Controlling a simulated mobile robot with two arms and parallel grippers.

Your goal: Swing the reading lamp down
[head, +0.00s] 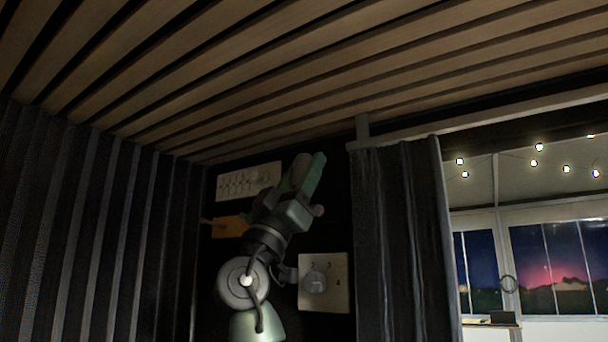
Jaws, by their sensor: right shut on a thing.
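My right gripper (306,172) reaches up in the middle of the head view, in front of the dark back wall. Its greenish fingers point up and slightly right. They are closed around a dull grey-brown rounded piece (299,169), which looks like part of the reading lamp. The gripper and wrist hide most of that piece, and its mount cannot be made out. No light from it is visible. My left gripper is not in view.
A pale panel with a row of switches (247,181) is behind the gripper, with an orange block (228,227) below it. A pale dial panel (337,282) is at lower right. A dark curtain (402,240) hangs to the right. The slatted ceiling (250,75) is above.

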